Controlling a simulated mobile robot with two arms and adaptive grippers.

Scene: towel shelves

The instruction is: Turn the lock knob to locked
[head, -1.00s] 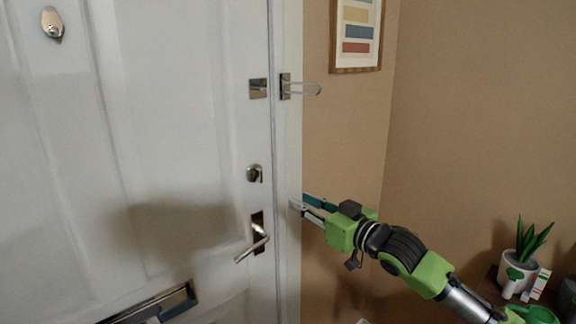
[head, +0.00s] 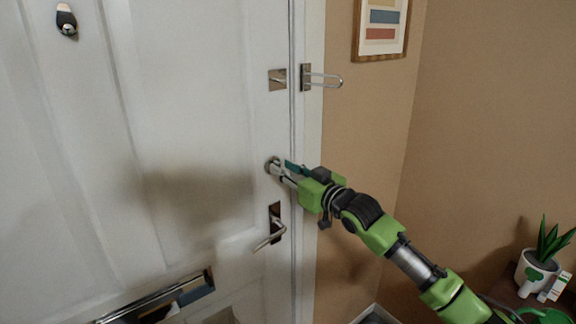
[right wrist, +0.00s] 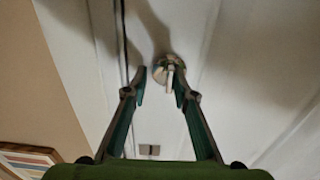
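The lock knob (head: 272,164) is a small round silver fitting on the white door (head: 200,120), above the lever handle (head: 272,236). My right gripper (head: 284,170) is at the knob, partly covering it in the head view. In the right wrist view the knob (right wrist: 170,72) has a thumb-turn standing out from its round plate. The two fingers of the right gripper (right wrist: 161,82) are apart, with the thumb-turn between their tips and closer to the right-hand finger. I cannot tell whether that finger touches it. My left gripper is not in view.
A latch plate (head: 277,79) and a wire-loop door guard (head: 322,80) are higher on the door edge and frame. A letter slot (head: 160,300) is lower down. A potted plant (head: 537,268) stands at the lower right, and a framed picture (head: 382,28) hangs on the tan wall.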

